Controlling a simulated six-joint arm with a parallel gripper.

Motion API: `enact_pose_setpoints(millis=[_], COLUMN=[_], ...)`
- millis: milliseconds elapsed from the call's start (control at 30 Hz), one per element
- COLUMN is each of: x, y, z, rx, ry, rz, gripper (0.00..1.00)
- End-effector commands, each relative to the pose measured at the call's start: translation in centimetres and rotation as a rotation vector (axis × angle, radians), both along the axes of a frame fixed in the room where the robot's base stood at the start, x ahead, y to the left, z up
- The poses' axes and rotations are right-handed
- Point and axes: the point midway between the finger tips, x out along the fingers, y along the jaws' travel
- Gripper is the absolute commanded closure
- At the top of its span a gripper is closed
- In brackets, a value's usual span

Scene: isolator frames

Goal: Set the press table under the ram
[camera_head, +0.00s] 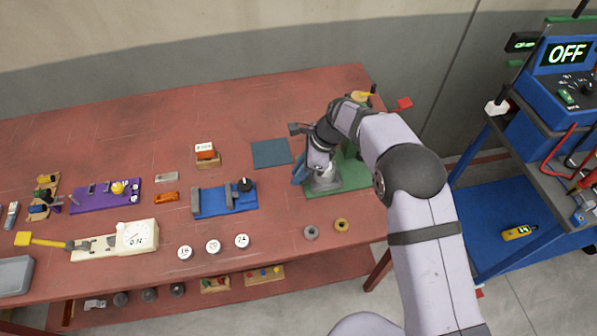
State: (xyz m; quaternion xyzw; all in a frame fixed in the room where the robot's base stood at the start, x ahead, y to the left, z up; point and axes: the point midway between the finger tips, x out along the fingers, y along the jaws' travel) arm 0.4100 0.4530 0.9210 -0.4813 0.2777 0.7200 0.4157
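The green press (349,174) stands at the right end of the red bench, largely hidden behind my arm. A grey metal piece (326,184) sits on its green base, below my wrist; it may be the press table. The ram is hidden behind my arm. My gripper (303,175) points down at the left side of the press, close to the grey piece. I cannot tell whether it touches that piece, or whether its fingers are open or shut.
A dark blue-green mat (271,153) lies left of the press. A blue vise-like fixture (224,200), three numbered white discs (213,247) and two rings (341,225) lie in front. A blue cart (515,220) with an "OFF" display stands right. Bare bench lies at the back left.

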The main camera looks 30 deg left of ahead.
Motion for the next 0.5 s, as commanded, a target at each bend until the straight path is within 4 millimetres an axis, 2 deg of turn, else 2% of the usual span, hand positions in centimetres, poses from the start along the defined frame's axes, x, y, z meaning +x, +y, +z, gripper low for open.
enact_pose_setpoints(millis=[133,333,500], x=[0.4,2.5,2.6], y=[-0.4,-2.5,-2.6], z=[0.0,0.0,0.0], rx=[0.0,-0.001,0.0], ry=[0.0,-0.001,0.0], rz=[-0.001,-0.002,0.001], gripper=[1.0,1.0,1.0])
